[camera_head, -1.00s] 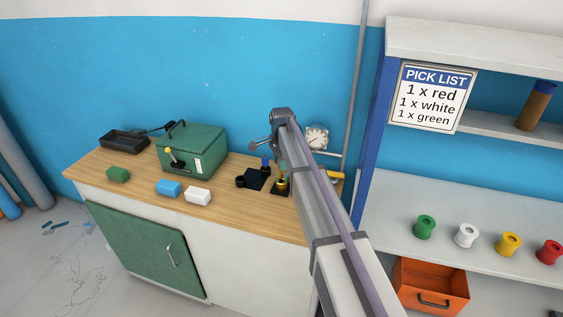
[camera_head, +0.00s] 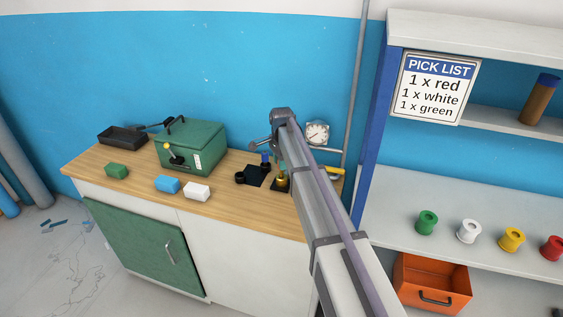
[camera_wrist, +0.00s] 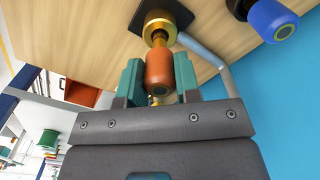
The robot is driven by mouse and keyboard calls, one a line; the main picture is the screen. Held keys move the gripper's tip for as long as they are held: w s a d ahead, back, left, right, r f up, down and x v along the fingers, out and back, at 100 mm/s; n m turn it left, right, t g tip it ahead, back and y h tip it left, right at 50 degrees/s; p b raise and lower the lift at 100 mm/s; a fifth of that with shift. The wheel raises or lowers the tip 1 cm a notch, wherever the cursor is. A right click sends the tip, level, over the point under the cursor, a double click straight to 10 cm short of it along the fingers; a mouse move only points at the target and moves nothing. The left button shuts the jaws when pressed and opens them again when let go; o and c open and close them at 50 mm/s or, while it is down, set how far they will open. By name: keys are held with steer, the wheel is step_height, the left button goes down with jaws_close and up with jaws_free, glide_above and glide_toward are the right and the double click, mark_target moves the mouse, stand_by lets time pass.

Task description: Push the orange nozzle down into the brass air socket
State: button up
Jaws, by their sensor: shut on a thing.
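The orange nozzle (camera_wrist: 159,72) is between the two teal fingers of my gripper (camera_wrist: 160,84) in the wrist view, and the gripper is shut on it. The brass air socket (camera_wrist: 158,24) stands on a dark square plate on the wooden counter, right beyond the nozzle's tip. The nozzle lines up with the socket and its end is at or very near the socket's mouth; I cannot tell how far it is in. In the head view the brass socket (camera_head: 282,181) shows beside my arm, which hides the nozzle and most of the gripper.
A blue-capped part (camera_wrist: 272,20) stands beside the socket. The counter (camera_head: 230,212) also holds a green box (camera_head: 190,150), a black tray (camera_head: 122,136), and green, blue and white blocks. A gauge (camera_head: 317,133) is at the wall. Shelves with coloured spools stand at the right.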

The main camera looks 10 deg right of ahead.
steer(key=shift+f+b, duration=1.25)
steer(key=shift+f, duration=0.05)
steer(key=o, duration=1)
step_height(320, 180, up, 11)
steer(key=p, duration=1.1)
steer(key=shift+r, duration=0.1)
steer(key=shift+f+n, duration=0.2)
steer(key=shift+n, duration=0.1)
steer(key=shift+s+n, duration=0.5)
steer(key=shift+n, duration=0.6)
steer(key=s+f+n+b, duration=0.1)
steer(key=s+n, duration=1.1)
steer(key=s, duration=2.2)
steer(key=shift+s, duration=0.25)
